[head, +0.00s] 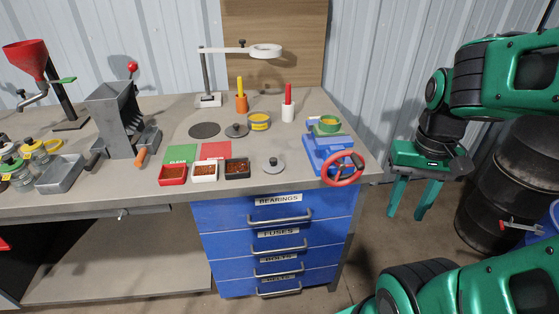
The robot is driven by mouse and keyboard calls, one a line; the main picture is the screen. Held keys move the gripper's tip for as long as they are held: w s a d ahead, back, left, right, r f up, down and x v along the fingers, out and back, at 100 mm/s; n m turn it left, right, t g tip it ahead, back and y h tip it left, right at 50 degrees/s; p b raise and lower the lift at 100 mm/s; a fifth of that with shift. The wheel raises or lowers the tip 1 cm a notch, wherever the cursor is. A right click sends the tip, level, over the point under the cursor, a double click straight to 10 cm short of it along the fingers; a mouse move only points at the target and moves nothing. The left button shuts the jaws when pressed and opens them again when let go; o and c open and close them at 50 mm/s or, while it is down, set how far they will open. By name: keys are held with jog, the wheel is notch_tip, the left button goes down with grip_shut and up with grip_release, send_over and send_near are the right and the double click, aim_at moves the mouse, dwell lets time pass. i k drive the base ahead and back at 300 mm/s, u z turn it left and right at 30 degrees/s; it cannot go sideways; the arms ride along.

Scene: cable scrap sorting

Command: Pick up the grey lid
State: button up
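A small round grey lid (273,166) with a knob on top lies flat near the bench's front edge, right of the small trays. A second, darker grey round piece with a knob (237,130) lies farther back, beside a yellow tin (259,121). My gripper (406,214) is right of the bench, over the floor, well away from both. Its two green fingers point down, apart, with nothing between them.
Small trays (205,172) stand left of the lid. A lamp (207,85) rises behind. A dark barrel (490,190) stands at right.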

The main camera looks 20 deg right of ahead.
aim_at(274, 166)
jog(key=z, duration=0.25)
jog(key=k, duration=1.05)
jog(key=z, duration=0.65)
jog(key=i, duration=0.5)
jog(key=u, duration=0.05)
